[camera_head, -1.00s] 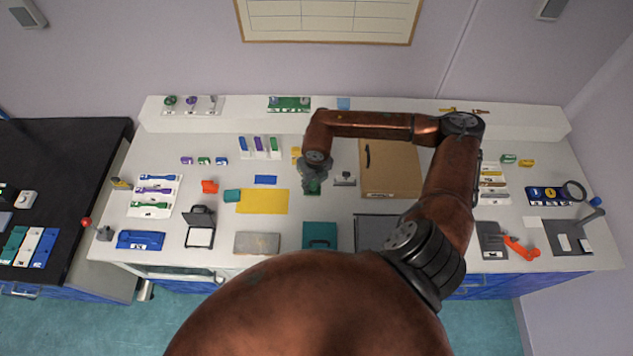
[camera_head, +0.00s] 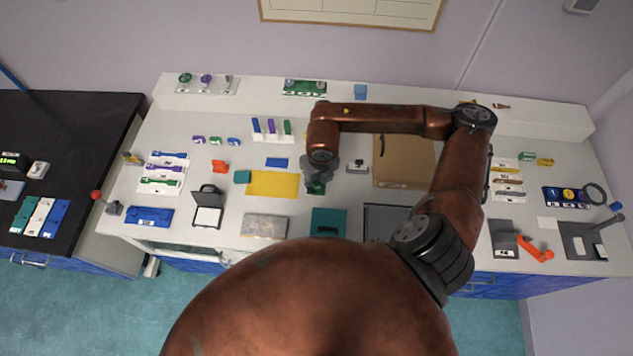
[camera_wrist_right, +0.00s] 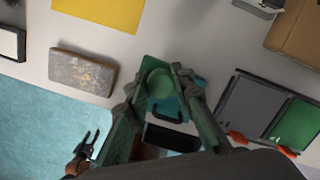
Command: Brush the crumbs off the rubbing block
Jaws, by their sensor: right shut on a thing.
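The rubbing block (camera_head: 264,226) is a grey slab lying flat at the front of the white bench. In the right wrist view the block (camera_wrist_right: 80,72) shows tan specks, which look like crumbs, on its top. My right gripper (camera_head: 317,183) is above the bench, behind and to the right of the block. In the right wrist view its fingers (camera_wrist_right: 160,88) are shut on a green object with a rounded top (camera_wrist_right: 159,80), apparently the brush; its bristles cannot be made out. My left gripper (camera_wrist_right: 90,142) shows small at the lower left of that view, fingers apart and empty, over the floor.
A yellow mat (camera_head: 272,183) lies behind the block. A teal case (camera_head: 328,222) stands to its right, and a black-framed white pad (camera_head: 207,216) to its left. A cardboard box (camera_head: 403,164) is right of my right gripper. Narrow bare strips of bench surround the block.

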